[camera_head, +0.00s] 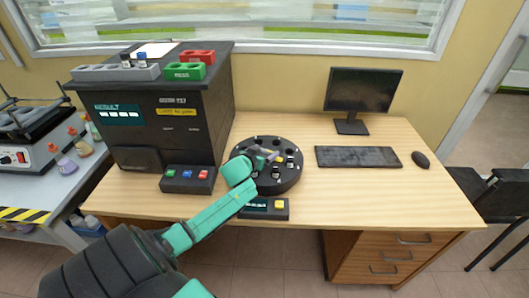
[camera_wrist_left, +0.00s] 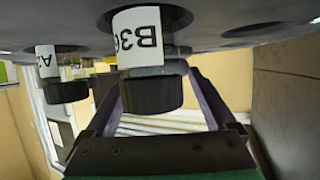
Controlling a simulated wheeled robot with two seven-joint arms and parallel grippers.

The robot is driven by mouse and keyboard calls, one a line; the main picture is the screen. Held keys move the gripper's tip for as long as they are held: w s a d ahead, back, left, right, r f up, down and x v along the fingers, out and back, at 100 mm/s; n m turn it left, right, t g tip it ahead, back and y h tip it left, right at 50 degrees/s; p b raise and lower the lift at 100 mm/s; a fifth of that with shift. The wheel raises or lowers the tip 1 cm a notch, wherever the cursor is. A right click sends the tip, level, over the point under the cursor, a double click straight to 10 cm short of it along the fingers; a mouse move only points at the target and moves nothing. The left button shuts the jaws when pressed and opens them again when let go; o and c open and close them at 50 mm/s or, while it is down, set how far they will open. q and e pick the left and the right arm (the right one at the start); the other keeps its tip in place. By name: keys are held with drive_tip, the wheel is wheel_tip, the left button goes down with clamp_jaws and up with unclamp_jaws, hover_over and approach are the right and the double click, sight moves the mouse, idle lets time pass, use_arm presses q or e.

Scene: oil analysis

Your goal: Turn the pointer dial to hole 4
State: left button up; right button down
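The black round dial (camera_head: 280,183) sits on the desk, with holes around its rim and some small vials in it. A grey and yellow pointer piece (camera_head: 272,156) shows near its middle. My left gripper (camera_head: 266,158) is over the dial's left-middle part, close to the pointer; its contact with the pointer cannot be told. In the left wrist view, the fingers (camera_wrist_left: 158,100) stand apart. A black-capped vial with a label starting B3 (camera_wrist_left: 152,92) shows large in front of them, and another labelled vial (camera_wrist_left: 62,88) is at the left. Hole numbers are not readable.
A small control box with a display and yellow button (camera_head: 265,207) is in front of the dial. A black analyser (camera_head: 165,120) with a button panel (camera_head: 188,180) stands left. A monitor (camera_head: 360,92), keyboard (camera_head: 357,157) and mouse (camera_head: 420,159) are right. The desk's front right is clear.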

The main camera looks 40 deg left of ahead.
use_arm(q)
drive_tip(key=shift+a+r+m+h+p, duration=0.15)
drive_tip(key=shift+a+m+h+p, duration=0.05)
drive_tip(key=shift+m+h+p, duration=0.7)
drive_tip(key=shift+a+h, duration=0.1)
drive_tip(key=shift+h, duration=0.3)
drive_tip(key=shift+m+h, duration=0.4)
drive_tip(key=shift+m, duration=0.2)
drive_tip(key=m+h+b, duration=0.2)
drive_tip(key=b, duration=0.1)
drive_tip(key=h+b, duration=0.1)
drive_tip(key=shift+a+f+m, duration=0.3)
drive_tip(key=shift+m, duration=0.1)
drive_tip(key=shift+m+h+b, duration=0.6)
drive_tip(key=shift+h+b, duration=0.2)
drive_tip(key=shift+h, duration=0.1)
drive_tip(key=shift+r+m+g+h+b, duration=0.1)
drive_tip(key=shift+m+g+h+b, duration=0.5)
drive_tip(key=shift+m+h, duration=0.25)
drive_tip(key=shift+r+h, duration=0.1)
drive_tip(key=shift+h, duration=0.15)
drive_tip(key=o, duration=1.1)
drive_tip(key=shift+w, duration=0.1)
drive_tip(key=shift+c, duration=0.2)
